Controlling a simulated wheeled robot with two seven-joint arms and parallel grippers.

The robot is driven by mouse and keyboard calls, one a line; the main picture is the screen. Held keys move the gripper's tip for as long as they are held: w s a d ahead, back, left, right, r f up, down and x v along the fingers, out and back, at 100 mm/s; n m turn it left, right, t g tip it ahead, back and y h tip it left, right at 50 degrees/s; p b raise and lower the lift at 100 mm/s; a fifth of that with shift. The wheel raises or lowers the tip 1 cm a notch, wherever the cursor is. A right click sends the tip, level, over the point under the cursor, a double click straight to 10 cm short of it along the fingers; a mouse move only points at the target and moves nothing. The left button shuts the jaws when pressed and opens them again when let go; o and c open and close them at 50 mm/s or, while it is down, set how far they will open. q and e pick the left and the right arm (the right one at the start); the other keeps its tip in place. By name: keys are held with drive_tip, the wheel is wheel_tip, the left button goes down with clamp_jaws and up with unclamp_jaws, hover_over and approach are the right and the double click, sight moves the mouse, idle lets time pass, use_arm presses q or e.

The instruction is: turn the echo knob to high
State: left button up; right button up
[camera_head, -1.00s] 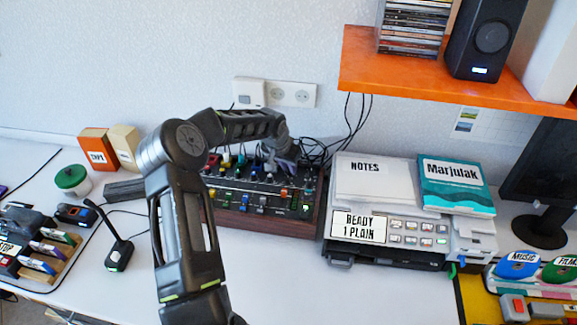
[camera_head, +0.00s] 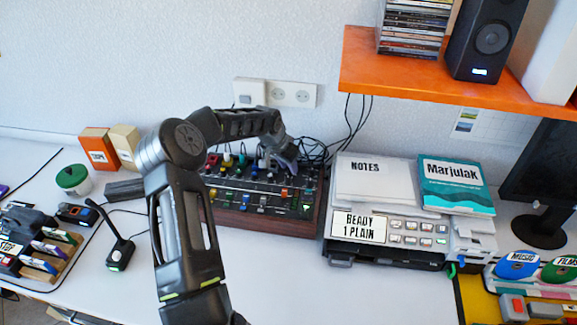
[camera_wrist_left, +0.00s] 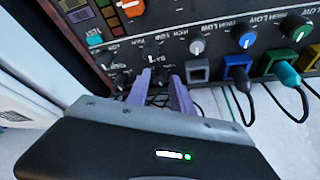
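The mixer (camera_head: 262,218) with the knobs stands on the desk near the wall. My left gripper (camera_head: 287,162) is over its back right part. In the left wrist view, its two purple fingers (camera_wrist_left: 160,76) point at the mixer panel (camera_wrist_left: 215,20) and stand apart. A small dark knob (camera_wrist_left: 161,76) seems to sit at or between the fingertips; contact cannot be told. Other small black knobs (camera_wrist_left: 122,80) are beside it. I cannot read which is the echo knob. My right gripper is not in view.
Larger white (camera_wrist_left: 197,46), blue (camera_wrist_left: 245,39) and green (camera_wrist_left: 298,31) knobs with HIGH LOW labels line the panel, with plugged cables below. A printer (camera_head: 390,235) stands right of the mixer.

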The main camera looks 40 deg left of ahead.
use_arm(q)
drive_tip(key=b+v, duration=0.1)
drive_tip(key=v, duration=0.6)
drive_tip(key=shift+r, duration=0.1)
